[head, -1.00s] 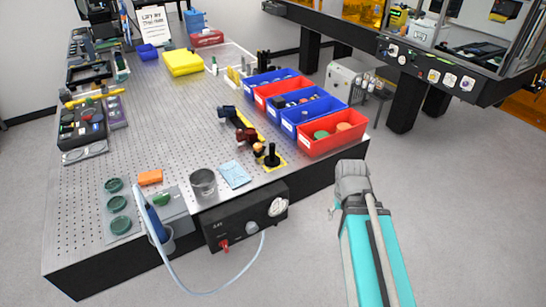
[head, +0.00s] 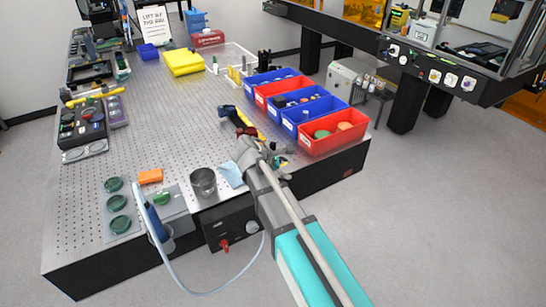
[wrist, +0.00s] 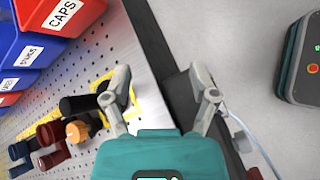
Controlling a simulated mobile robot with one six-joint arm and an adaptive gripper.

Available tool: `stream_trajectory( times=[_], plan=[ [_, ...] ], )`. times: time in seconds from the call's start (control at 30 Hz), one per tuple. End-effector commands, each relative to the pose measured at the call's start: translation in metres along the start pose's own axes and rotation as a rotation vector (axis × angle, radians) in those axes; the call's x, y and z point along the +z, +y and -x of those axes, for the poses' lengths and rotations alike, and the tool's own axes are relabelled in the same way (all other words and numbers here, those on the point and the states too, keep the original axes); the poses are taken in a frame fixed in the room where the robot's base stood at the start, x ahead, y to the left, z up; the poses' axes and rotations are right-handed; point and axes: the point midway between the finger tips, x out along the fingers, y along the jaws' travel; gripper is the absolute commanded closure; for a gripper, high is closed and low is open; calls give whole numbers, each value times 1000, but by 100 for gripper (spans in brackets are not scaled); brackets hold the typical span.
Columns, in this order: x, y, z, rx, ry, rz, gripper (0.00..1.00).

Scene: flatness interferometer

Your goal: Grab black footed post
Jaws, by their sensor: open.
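The black footed post (wrist: 78,106) shows in the wrist view as a dark cylinder by a yellow-outlined square, left of my gripper (wrist: 160,80). My gripper is open, with its fingers wide apart and nothing between them. The left finger overlaps the right end of the post in the picture; I cannot tell whether they touch.
An orange-topped piece (wrist: 78,131) and dark red and blue pieces (head: 228,113) lie close beside the post. Red and blue bins (head: 334,143) stand to the right. A metal cup (head: 203,183) and a light blue cloth (head: 231,174) are near the front edge.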

Motion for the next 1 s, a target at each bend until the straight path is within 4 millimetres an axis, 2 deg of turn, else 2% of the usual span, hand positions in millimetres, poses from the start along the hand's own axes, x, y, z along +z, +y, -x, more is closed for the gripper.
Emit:
stream_trajectory(
  times=[0.03,0.2,0.43,0.6,1.0],
  plan=[
    [-14,14,14,40,-28,77,25],
    [-43,42,58,154,-143,329,25],
    [-68,62,102,241,-264,541,25],
    [-74,66,113,260,-297,594,25],
    [-74,66,112,260,-299,596,25]
  ],
)
